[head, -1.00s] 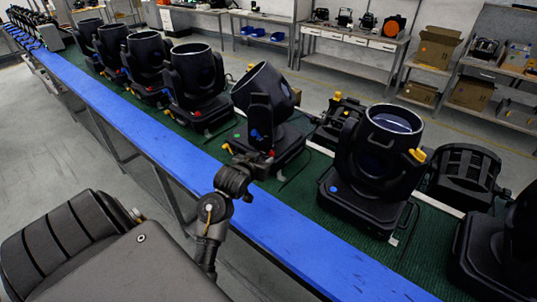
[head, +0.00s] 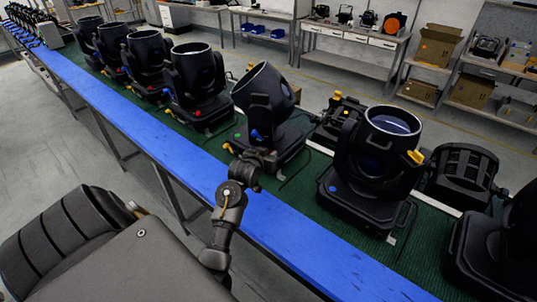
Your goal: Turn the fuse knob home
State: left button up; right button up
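A black par can (head: 262,95) with a tilted head stands on the bench in front of my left arm. A blue knob (head: 256,135) shows on its side. The red spot low on its base is hidden now behind my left gripper, so I cannot make out the fuse knob. My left gripper (head: 262,161) is at the front face of that base, touching it or very close. Its fingers are dark against the dark base, and I cannot tell whether they are open or shut. My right gripper is not in view.
More par cans stand in a row on the green mat (head: 215,140), including an upright one (head: 372,165) to the right. The bench's blue front edge (head: 300,240) runs below my gripper. Shelves with cardboard boxes (head: 433,45) stand behind, across an open floor.

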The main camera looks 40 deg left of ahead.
pick_arm(q)
grip_shut()
jog(key=shift+w+d+n+y+b, duration=0.15)
jog(key=shift+n+y+b, duration=0.3)
jog(key=shift+n+y, duration=0.3)
jog(key=o, duration=0.7)
grip_release()
jog(key=shift+c, duration=0.2)
